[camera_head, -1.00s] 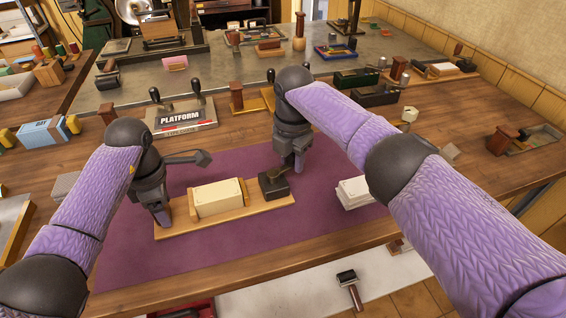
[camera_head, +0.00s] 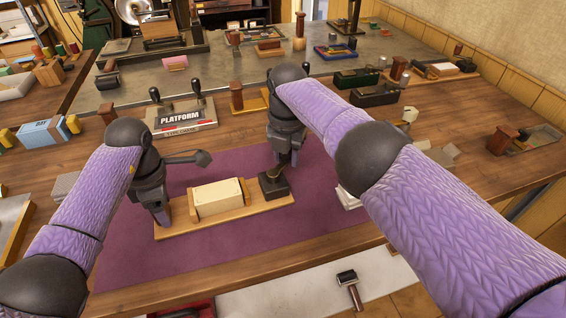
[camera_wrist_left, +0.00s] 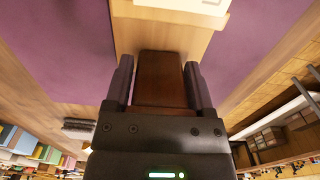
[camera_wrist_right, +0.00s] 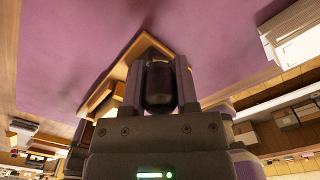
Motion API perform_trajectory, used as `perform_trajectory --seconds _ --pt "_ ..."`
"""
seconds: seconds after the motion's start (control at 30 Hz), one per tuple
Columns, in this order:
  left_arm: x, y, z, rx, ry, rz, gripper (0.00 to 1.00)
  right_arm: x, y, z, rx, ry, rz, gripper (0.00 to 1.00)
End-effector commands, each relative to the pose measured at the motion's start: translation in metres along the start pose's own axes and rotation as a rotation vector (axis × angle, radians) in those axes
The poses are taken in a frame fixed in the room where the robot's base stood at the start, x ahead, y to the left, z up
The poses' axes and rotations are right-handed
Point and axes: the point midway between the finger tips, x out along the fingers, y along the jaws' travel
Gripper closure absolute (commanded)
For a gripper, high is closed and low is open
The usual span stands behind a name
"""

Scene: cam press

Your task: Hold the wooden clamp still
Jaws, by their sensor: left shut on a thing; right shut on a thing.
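The wooden clamp is a light wooden board (camera_head: 240,213) on the purple mat, with a cream block (camera_head: 219,197) lying between wooden rails. A dark cam piece (camera_head: 274,187) stands at its right end. My left gripper (camera_head: 165,214) is at the board's left end; the left wrist view shows its fingers shut on a brown wooden block (camera_wrist_left: 160,80) there. My right gripper (camera_head: 285,160) is above the cam end; the right wrist view shows its fingers shut on a dark rounded handle (camera_wrist_right: 158,87). The cam's contact with the cream block is hard to see.
The purple mat (camera_head: 200,255) is clear in front of the board. A white stack (camera_head: 347,199) lies to the right, partly hidden by my right arm.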

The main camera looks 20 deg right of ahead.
Motion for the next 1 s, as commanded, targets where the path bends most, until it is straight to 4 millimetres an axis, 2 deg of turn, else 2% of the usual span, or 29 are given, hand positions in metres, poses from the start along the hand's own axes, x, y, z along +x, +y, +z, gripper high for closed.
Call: perform_trajectory --seconds 0.03,0.07,0.2,0.27,0.57,1.0 --pt "0.001 -0.001 0.0 0.003 0.001 -0.002 1.0 0.0 0.0 0.001 0.001 -0.003 0.001 1.0" --pt "0.001 -0.001 0.0 0.003 0.001 -0.002 1.0 0.0 0.0 0.001 0.001 -0.003 0.001 0.56" --pt "0.001 -0.001 0.0 0.002 0.001 -0.002 1.0 0.0 0.0 0.001 0.001 -0.002 0.0 0.26" --pt "0.001 -0.001 0.0 0.002 0.001 -0.002 1.0 0.0 0.0 0.0 0.001 -0.002 0.0 0.15" --pt "0.001 -0.001 0.0 0.002 0.0 -0.002 1.0 -0.002 0.0 0.0 0.002 -0.001 0.0 0.15" --pt "0.001 0.0 0.0 0.001 0.0 -0.002 1.0 -0.033 0.0 0.0 0.001 -0.001 0.0 0.15"
